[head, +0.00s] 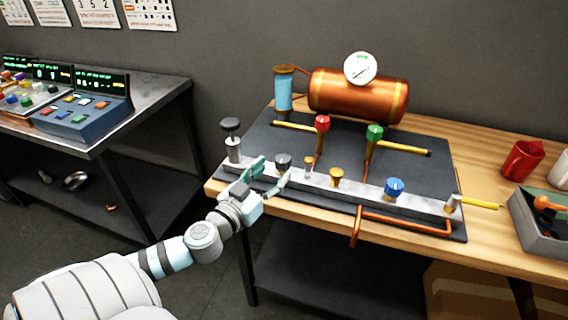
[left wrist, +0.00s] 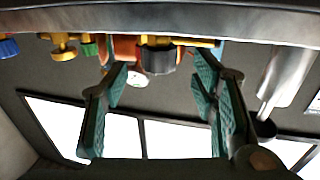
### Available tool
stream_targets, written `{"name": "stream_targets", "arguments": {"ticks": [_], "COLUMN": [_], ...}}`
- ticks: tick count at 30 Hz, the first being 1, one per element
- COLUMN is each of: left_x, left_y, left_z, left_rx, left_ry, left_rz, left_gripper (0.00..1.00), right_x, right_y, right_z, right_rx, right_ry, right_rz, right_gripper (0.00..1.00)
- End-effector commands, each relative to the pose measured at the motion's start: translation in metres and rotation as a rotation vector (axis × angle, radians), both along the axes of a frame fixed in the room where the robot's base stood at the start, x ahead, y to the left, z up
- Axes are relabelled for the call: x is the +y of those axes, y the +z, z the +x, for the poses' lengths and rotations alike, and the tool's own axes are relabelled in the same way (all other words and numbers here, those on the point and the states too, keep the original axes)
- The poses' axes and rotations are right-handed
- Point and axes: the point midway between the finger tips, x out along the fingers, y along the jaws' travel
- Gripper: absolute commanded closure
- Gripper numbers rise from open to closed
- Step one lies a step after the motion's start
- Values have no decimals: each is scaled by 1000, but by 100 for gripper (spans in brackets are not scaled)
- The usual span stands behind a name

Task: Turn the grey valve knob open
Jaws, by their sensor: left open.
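In the left wrist view my left gripper (left wrist: 162,78) has a wide gap on both sides of the knob. I cannot tell how deep the knob is between the fingers. My right gripper is not in view.
A black-topped metal post (head: 232,145) stands left of the gripper. Small brass fittings (head: 336,177) and a blue knob (head: 395,187) are on the bar to the right. Red (head: 322,123) and green (head: 374,132) valves and a copper boiler (head: 358,96) are behind. A red mug (head: 522,160) stands right.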

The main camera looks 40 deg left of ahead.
Motion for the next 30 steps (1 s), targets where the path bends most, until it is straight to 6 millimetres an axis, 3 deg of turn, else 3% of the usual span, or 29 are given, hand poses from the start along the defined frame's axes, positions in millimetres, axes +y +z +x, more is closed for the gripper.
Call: {"name": "stream_targets", "arguments": {"ticks": [3,7,18,27,30], "left_x": [4,6,6,6,2], "left_y": [3,3,0,0,0], "left_z": [26,46,56,56,56], "left_rx": [-3,1,2,2,2], "left_ry": [4,3,-1,-1,-2], "left_rz": [-5,-3,1,1,0], "left_gripper": [47,47,47,94,96], "right_x": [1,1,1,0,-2], "right_y": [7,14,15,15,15], "right_z": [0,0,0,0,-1], "right_rx": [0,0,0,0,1], "right_ry": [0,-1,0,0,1], "right_rz": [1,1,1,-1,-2], "right_gripper": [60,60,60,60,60]}}
